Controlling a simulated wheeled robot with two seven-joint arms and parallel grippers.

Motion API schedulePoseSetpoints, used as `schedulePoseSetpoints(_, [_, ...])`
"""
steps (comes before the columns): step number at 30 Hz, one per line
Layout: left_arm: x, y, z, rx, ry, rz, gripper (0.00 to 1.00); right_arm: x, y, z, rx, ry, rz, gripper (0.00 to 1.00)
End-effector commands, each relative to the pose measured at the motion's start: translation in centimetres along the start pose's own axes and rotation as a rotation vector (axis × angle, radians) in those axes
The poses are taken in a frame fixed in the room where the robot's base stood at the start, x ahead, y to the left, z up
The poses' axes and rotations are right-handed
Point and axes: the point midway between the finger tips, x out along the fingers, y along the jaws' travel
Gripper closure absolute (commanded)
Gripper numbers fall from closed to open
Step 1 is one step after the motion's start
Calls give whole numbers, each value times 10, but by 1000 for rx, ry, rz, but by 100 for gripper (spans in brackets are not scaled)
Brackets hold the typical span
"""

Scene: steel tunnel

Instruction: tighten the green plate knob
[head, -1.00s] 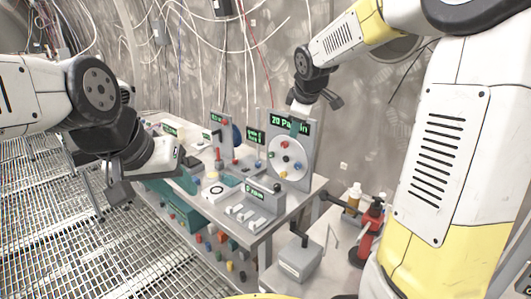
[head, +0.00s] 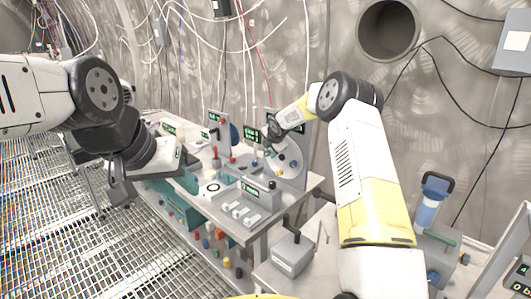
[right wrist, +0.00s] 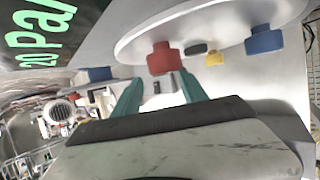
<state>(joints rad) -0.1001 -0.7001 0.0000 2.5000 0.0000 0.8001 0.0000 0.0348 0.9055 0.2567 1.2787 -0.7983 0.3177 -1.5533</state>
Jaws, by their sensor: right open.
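The upright panel (head: 298,138) at the back right of the bench carries a round plate (head: 290,168) with coloured knobs. In the right wrist view the pale plate (right wrist: 215,22) fills the top. It shows a red knob (right wrist: 163,57), a black knob (right wrist: 195,49), a yellow knob (right wrist: 214,58) and a blue knob (right wrist: 264,40). I cannot make out the green knob in either current view. My right gripper (right wrist: 160,88) is open and empty, its teal fingers just below the red knob. My left gripper (head: 184,178) hangs over the bench's left side; its jaw opening is unclear.
The bench (head: 262,236) holds a switch box (head: 245,207) and other small devices. Another blue knob (right wrist: 95,74) sits beside the plate. A grey crank box (head: 292,255) stands in front. A blue-topped device (head: 432,198) is at the right. The grated floor at left is clear.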

Motion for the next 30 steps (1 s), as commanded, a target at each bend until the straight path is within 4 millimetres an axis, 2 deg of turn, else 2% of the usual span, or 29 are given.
schedulePoseSetpoints(3, [0, 0, 0, 0, 0, 0, 64, 20, -1, -1, 3, 1, -1, 50])
schedulePoseSetpoints(7, [0, 0, 0, 0, 0, 0, 64, 33, 0, 0, 2, 1, 1, 50])
schedulePoseSetpoints(18, [0, 0, 0, 0, 0, 0, 64, 40, 0, 0, 3, 0, 0, 50])
schedulePoseSetpoints(19, [0, 0, 0, 0, 0, 0, 64, 40, 0, 0, 3, 0, 0, 52])
schedulePoseSetpoints(26, [0, 0, 0, 0, 0, 0, 64, 40, 0, 0, 3, 0, 0, 97])
schedulePoseSetpoints(27, [0, 0, 0, 0, 0, 0, 64, 40, 0, 0, 3, 0, 0, 100])
schedulePoseSetpoints(30, [0, 0, 0, 0, 0, 0, 64, 40, 0, 0, 3, 0, 0, 100])
